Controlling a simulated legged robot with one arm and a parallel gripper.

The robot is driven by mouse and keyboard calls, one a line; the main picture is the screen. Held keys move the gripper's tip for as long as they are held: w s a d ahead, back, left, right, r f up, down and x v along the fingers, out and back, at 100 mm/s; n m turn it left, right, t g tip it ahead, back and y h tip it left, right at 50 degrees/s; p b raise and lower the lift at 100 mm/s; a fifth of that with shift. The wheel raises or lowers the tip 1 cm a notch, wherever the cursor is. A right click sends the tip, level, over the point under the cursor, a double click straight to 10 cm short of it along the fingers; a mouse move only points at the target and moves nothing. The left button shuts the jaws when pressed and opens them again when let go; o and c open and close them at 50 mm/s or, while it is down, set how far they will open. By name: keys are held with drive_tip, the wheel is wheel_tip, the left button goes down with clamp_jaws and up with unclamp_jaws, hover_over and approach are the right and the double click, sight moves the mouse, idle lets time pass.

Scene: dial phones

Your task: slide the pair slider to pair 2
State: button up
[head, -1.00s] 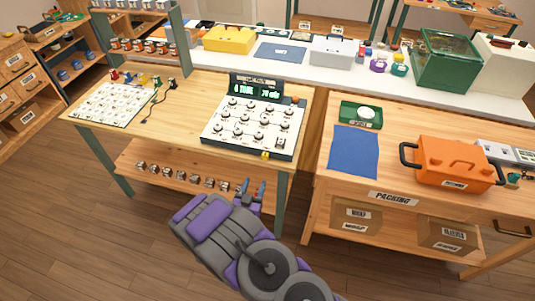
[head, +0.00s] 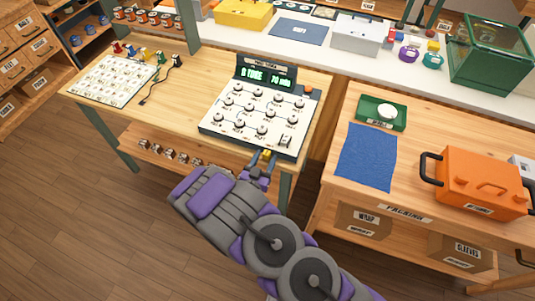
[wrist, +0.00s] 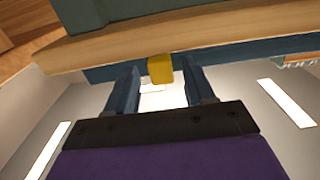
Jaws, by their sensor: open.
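The white phone panel (head: 258,112) with a dark green frame stands at the right end of the wooden table. It carries rows of dial knobs and a green-lit display (head: 266,76). A small yellow tab (head: 267,154), which looks like the pair slider, sits at the panel's front edge; it also shows in the wrist view (wrist: 160,68). My gripper (head: 262,159) is at that front edge. In the wrist view my gripper's blue fingers (wrist: 163,78) are open, one on each side of the yellow tab, with gaps visible. Its pair marking cannot be read.
A picture card (head: 112,80) and small coloured pegs lie at the table's left. The lower shelf (head: 150,142) holds several small metal parts. The packing table (head: 350,196) stands to the right, with a blue cloth (head: 367,157) and an orange case (head: 482,183).

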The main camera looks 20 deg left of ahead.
drive_tip(key=shift+a, duration=0.15)
drive_tip(key=shift+c, duration=0.7)
clamp_jaws()
